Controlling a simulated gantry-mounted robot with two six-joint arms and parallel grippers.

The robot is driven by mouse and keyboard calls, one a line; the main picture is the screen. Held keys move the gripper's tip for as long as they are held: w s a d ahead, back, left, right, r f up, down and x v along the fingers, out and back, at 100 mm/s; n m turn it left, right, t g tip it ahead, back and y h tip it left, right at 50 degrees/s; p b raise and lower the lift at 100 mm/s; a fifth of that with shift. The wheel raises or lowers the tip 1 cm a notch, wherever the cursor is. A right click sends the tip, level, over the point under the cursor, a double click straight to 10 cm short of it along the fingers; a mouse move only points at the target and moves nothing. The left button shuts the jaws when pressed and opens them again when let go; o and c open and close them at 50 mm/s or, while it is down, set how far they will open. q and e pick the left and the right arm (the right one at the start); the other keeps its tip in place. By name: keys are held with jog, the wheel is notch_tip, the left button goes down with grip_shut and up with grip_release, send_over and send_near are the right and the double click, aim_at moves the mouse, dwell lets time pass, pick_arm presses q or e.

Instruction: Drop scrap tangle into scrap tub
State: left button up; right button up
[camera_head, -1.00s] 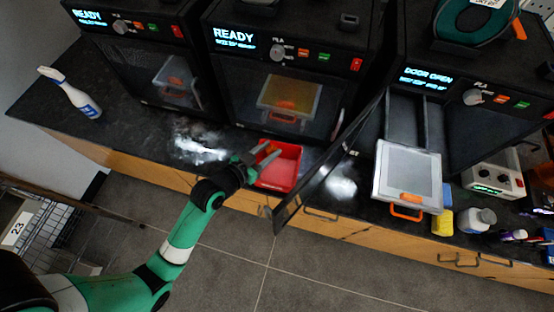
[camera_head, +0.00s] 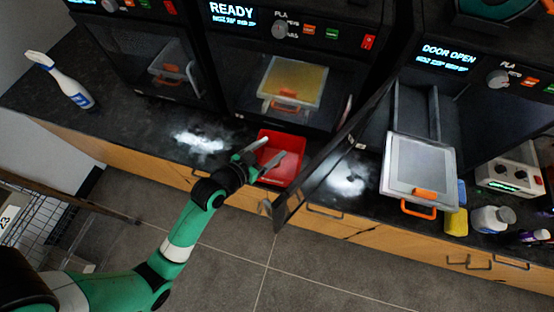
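The scrap tub, a red open tray (camera_head: 292,141), sits on the dark counter in front of the middle printer. My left gripper (camera_head: 272,151) is over the tub's left part, its two grey fingers spread apart with a gap between them. I see nothing held between the fingers. I cannot make out the scrap tangle in this view; the tub's floor is partly hidden by the fingers. My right gripper is not in view.
An open printer door (camera_head: 330,160) stands just right of the tub. A clear-lidded box with an orange handle (camera_head: 420,165) sits further right, with a yellow block (camera_head: 456,222) and bottles. A spray bottle (camera_head: 62,82) stands at far left.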

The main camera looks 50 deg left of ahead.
pick_arm(q)
jog(key=p+v, duration=0.2)
jog(key=v, duration=0.9)
jog(key=shift+s+p, duration=0.3)
jog(key=shift+p, duration=0.1)
jog(key=shift+r, duration=0.1)
